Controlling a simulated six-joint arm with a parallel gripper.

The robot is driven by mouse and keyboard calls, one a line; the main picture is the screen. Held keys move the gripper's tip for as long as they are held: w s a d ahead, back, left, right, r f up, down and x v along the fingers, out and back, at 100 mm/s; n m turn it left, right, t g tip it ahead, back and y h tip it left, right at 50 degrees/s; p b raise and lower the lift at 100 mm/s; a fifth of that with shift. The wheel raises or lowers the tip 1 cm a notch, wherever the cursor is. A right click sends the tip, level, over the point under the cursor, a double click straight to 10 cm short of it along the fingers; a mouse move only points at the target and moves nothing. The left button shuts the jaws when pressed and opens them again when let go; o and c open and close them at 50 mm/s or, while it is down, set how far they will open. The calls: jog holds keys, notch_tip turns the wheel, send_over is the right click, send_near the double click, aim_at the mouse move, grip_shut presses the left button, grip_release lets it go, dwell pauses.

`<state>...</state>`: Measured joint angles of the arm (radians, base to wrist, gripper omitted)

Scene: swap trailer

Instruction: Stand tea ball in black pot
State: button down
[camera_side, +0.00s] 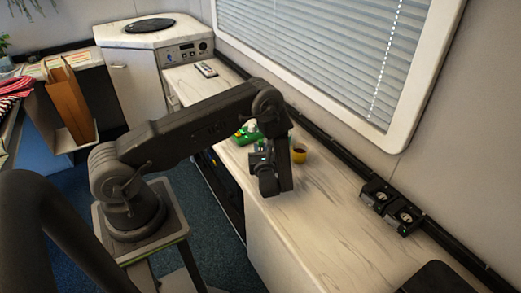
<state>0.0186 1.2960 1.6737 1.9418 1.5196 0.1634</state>
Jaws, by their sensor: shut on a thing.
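My gripper (270,188) points down over the marble-patterned counter, just in front of a small cluster of objects. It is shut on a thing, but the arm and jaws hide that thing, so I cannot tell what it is. I cannot make out the tea ball. I cannot make out a black pot either; my gripper covers part of the counter.
A yellow cup (300,155) with a dark inside stands right of my gripper. A green and white object (247,135) lies behind it. A remote (206,69) lies farther back.

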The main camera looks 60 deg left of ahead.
jog(key=shift+f, duration=0.15)
jog(key=c, duration=1.1)
grip_release()
